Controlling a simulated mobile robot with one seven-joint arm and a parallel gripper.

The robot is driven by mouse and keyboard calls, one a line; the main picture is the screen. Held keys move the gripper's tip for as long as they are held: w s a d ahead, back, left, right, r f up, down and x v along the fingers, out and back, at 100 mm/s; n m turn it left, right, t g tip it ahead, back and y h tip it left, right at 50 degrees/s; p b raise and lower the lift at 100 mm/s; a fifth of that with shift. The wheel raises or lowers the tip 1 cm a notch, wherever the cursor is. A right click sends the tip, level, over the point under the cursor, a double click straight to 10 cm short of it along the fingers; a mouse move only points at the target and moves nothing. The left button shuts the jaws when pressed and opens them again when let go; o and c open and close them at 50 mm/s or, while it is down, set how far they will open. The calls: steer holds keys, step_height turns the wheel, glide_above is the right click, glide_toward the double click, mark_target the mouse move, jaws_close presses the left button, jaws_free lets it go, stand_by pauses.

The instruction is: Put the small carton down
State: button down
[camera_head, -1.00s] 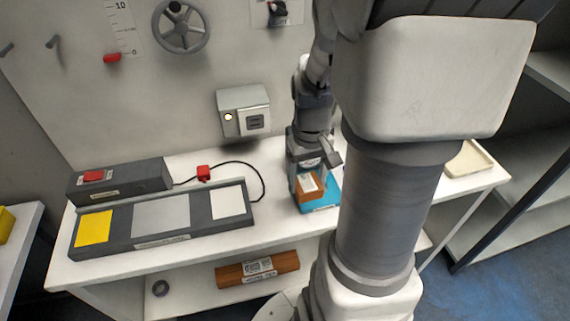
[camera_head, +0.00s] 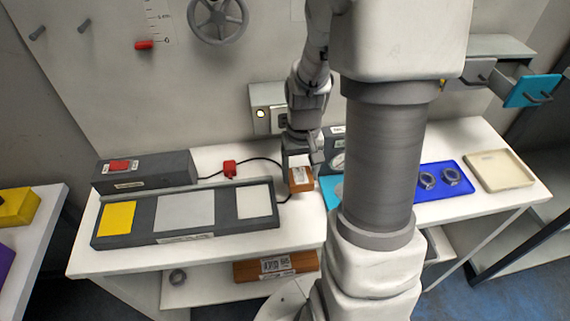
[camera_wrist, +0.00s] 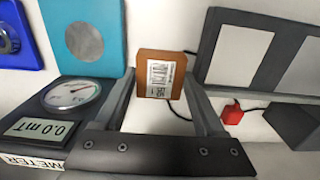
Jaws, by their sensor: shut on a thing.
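The small carton (camera_head: 300,179) is an orange-brown box with a white barcode label. My gripper (camera_head: 300,165) is shut on it and holds it over the white table, between the dark board with pads and my column. In the wrist view the carton (camera_wrist: 161,75) sits between the two fingertips of my gripper (camera_wrist: 161,85), its barcode label facing the camera. A teal mat (camera_wrist: 84,35) lies beside it there; in the head view my column hides most of that mat. Whether the carton touches the table cannot be told.
A dark board (camera_head: 185,233) with yellow, grey and white pads lies on the left. A meter (camera_wrist: 70,105) with a dial stands close to my gripper. A red clip (camera_head: 229,169) and black cable lie behind. A blue tray (camera_head: 455,191) holds rings; a cream tray (camera_head: 505,182) is empty.

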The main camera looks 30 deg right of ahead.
mark_target(294, 182)
steer(key=shift+w+a+f, duration=0.4)
steer(key=shift+w+f, duration=0.1)
steer(key=shift+w, duration=0.2)
steer(key=shift+f, duration=2)
steer(key=shift+f+b, duration=0.2)
steer(key=shift+b, duration=0.15)
steer(key=shift+c, duration=1.3)
jaws_free()
steer(key=shift+r, duration=0.1)
